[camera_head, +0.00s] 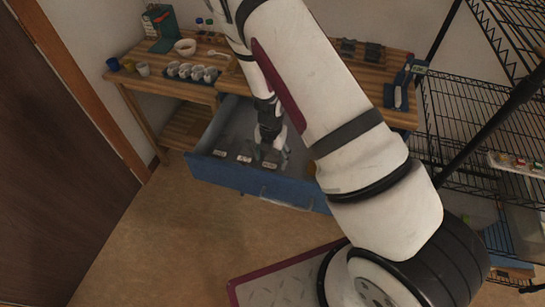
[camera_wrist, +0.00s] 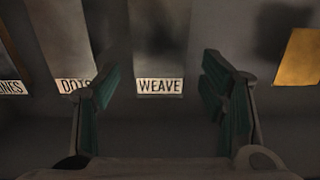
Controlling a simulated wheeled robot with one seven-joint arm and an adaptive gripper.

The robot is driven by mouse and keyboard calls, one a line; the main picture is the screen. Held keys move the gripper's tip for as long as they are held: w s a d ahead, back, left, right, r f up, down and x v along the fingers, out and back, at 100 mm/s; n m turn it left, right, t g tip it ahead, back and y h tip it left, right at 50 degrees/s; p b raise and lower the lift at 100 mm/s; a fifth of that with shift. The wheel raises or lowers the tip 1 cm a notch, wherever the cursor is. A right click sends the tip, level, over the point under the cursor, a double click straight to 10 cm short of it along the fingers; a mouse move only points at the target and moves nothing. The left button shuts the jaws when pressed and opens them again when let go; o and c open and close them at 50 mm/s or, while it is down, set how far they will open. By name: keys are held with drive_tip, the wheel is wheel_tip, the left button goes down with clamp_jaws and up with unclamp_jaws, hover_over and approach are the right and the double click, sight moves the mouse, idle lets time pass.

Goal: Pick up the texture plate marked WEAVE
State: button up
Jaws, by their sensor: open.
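The WEAVE texture plate (camera_wrist: 158,45) is a dark grey plate with a white WEAVE label at its near end. It lies in the open blue drawer (camera_head: 225,174). My gripper (camera_wrist: 161,75) is open, with a green-padded finger on each side of the WEAVE label and nothing held between them. The left finger overlaps the edge of the DOTS label in the wrist view. In the head view my gripper (camera_head: 271,148) reaches down into the drawer, behind the row of white labels. The height gap to the plate is hard to tell.
The DOTS plate (camera_wrist: 62,40) lies just left, and another plate with a partly cut-off label (camera_wrist: 10,88) lies farther left. An orange plate (camera_wrist: 300,58) lies at the right. The wooden workbench (camera_head: 180,90) with cups stands behind; a wire shelf (camera_head: 455,110) stands right.

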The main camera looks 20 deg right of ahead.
drive_tip(key=shift+c, duration=0.2)
drive_tip(key=c, duration=1.5)
